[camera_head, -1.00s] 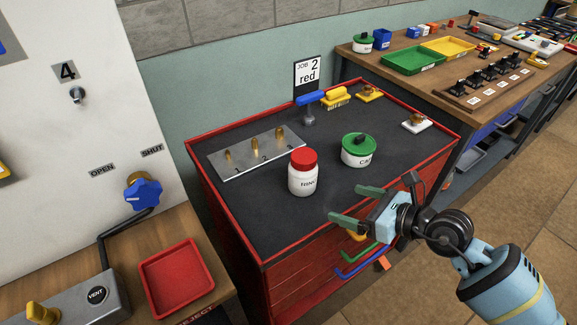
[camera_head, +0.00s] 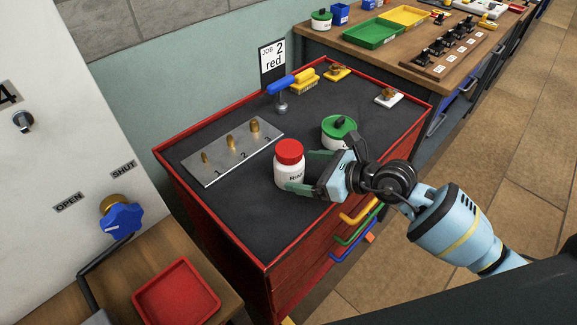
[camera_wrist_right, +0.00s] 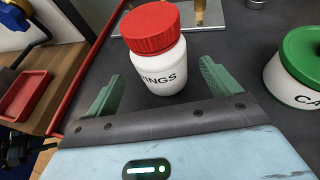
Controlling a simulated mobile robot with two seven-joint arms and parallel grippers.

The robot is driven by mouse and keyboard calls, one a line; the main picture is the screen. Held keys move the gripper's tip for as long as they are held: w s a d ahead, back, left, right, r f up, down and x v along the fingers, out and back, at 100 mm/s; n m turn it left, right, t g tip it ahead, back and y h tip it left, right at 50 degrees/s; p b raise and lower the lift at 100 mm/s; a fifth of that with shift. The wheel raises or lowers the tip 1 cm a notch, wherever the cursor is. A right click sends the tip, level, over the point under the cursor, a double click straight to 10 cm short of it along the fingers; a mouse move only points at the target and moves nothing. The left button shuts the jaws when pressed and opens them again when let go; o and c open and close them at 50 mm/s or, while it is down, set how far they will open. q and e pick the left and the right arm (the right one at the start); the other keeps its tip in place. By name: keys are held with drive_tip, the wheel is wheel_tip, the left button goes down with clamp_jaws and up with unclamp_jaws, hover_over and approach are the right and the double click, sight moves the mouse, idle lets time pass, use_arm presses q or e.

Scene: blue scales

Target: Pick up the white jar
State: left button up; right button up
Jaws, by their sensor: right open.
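The white jar (camera_head: 288,172) with a red lid stands upright on the dark top of the red cabinet. In the right wrist view the white jar (camera_wrist_right: 160,68) stands just ahead, between the lines of the two green fingers, and part of a label reading "INGS" shows. My right gripper (camera_head: 308,172) is open and comes in from the right at the jar's side. Its fingers (camera_wrist_right: 155,88) are spread on either side of the jar's near part. I cannot tell whether they touch it. My left gripper is not in view.
A white pot with a green lid (camera_head: 339,130) stands close behind my right gripper. A metal plate with brass pegs (camera_head: 232,152) lies left of the jar. A red tray (camera_head: 177,293) sits lower left.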

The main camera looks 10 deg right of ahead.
sight(287, 165)
drive_tip(key=shift+w+a+f, duration=0.15)
drive_tip(key=shift+w+a, duration=0.3)
drive_tip(key=shift+a, duration=0.05)
drive_tip(key=shift+x, duration=2.4)
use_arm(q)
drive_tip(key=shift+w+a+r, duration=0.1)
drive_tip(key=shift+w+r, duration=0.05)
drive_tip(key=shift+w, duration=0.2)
use_arm(e)
drive_tip(key=shift+w+d, duration=0.1)
drive_tip(key=shift+c, duration=0.2)
drive_tip(key=c, duration=1.1)
drive_tip(key=shift+r, duration=0.2)
